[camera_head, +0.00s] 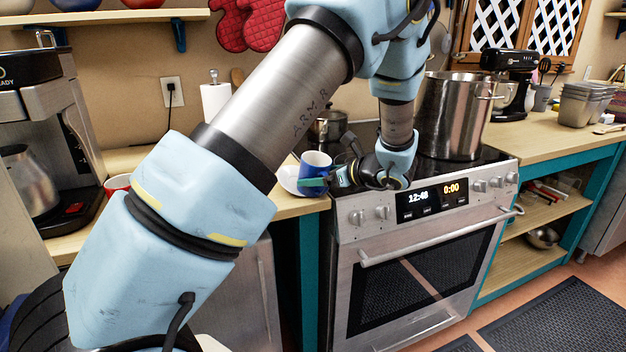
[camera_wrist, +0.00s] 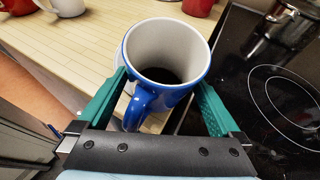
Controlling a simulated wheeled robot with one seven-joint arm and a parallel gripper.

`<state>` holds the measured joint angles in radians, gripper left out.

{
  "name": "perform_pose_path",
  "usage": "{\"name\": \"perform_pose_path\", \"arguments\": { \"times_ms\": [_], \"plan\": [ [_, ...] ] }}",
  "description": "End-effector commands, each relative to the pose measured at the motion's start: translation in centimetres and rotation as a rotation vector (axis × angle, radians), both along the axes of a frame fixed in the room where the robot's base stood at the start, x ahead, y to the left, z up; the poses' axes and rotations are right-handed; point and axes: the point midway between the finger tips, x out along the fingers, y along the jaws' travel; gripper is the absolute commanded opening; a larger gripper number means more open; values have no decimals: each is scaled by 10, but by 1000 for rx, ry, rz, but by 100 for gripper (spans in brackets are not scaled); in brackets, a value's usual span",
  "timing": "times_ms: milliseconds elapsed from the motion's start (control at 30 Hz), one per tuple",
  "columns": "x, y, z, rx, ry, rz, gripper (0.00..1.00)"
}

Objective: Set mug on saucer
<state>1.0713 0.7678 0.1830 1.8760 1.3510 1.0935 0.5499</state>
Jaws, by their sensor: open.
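A blue mug (camera_head: 315,162) with a white inside stands about upright at the counter's right end, by the stove. The white saucer (camera_head: 287,180) shows to its left, partly hidden behind it. I cannot tell whether the mug rests on the saucer. In the wrist view the mug (camera_wrist: 165,55) is between the green fingers of my gripper (camera_wrist: 162,80), one on each side, with its handle toward the palm. My gripper (camera_head: 318,182) is open around the mug. A pale sliver of the saucer (camera_wrist: 118,57) seems to show left of the mug.
The stove (camera_head: 425,230) with a large steel pot (camera_head: 455,112) is to the right. A red mug (camera_head: 117,184) and a coffee maker (camera_head: 45,130) are to the left. A white mug (camera_wrist: 68,6) and red mugs stand farther back on the counter (camera_wrist: 75,45).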

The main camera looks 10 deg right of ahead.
Motion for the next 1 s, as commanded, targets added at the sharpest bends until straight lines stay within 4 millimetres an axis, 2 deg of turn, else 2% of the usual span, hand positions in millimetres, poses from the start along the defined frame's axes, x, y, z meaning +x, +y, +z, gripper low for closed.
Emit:
{"name": "perform_pose_path", "arguments": {
  "times_ms": [200,433,633,1000],
  "plan": [
    [-38,-26,16,-5,-1,-5,100],
    [-67,-44,31,-2,0,-2,100],
    [-76,-49,37,-2,0,-1,100],
    [-77,-49,37,-1,1,0,100]
  ]
}}
